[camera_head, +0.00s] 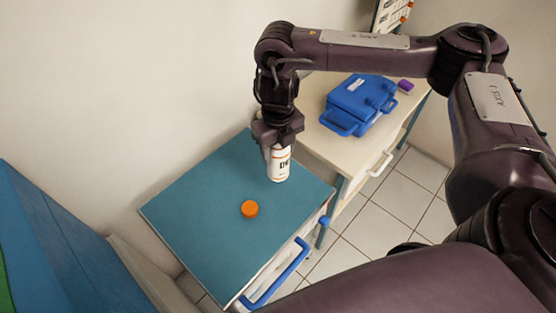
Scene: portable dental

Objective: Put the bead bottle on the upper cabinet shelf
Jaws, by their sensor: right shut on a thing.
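The bead bottle looks to be the white bottle (279,165) with dark lettering, upright at the back right of the teal cabinet top (195,215). My right gripper (277,142) is shut on its upper part from above. The gripper hides the bottle's top. Whether the base touches the teal surface or is slightly above it I cannot tell. An orange cap (250,209) lies on the teal top in front of the bottle. No upper cabinet shelf can be made out for sure. My left gripper is not in view.
A blue case (358,105) and a small purple block (405,86) sit on the cream cabinet behind. A blue handle (277,277) juts from the teal cabinet's front. A blue panel (65,255) stands at left. Tiled floor is open at right.

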